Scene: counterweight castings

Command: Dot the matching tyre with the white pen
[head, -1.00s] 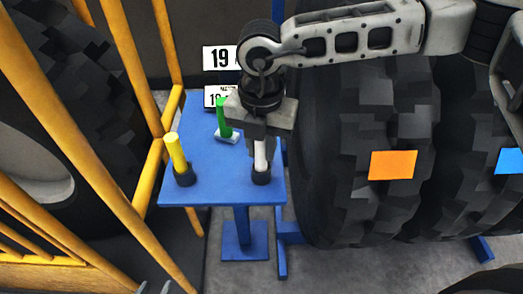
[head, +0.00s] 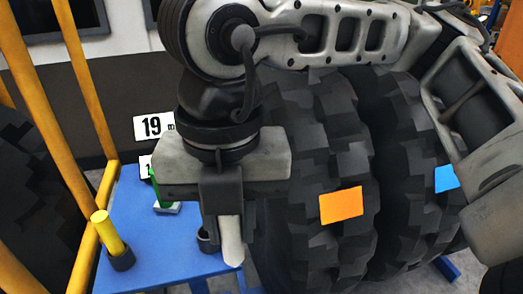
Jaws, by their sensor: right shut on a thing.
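My right gripper (head: 222,205) is shut on the white pen (head: 231,245). The pen points down from the jaws, out of its black holder (head: 207,240), beside the right edge of the blue stand. A large black tyre (head: 300,240) with an orange card (head: 341,205) stands just right of the pen, apart from it as far as I can tell. Another tyre (head: 400,200) with a blue card (head: 446,178) stands further right. A white plate (head: 153,126) reads 19; a lower plate (head: 146,165) is mostly hidden. My left gripper is out of view.
The blue stand (head: 135,215) also bears a yellow pen (head: 108,232) in a black holder and a green thing (head: 155,190) on a pale base, partly hidden by my gripper. Yellow rails (head: 90,80) stand at the left. My right arm covers the tyres' tops.

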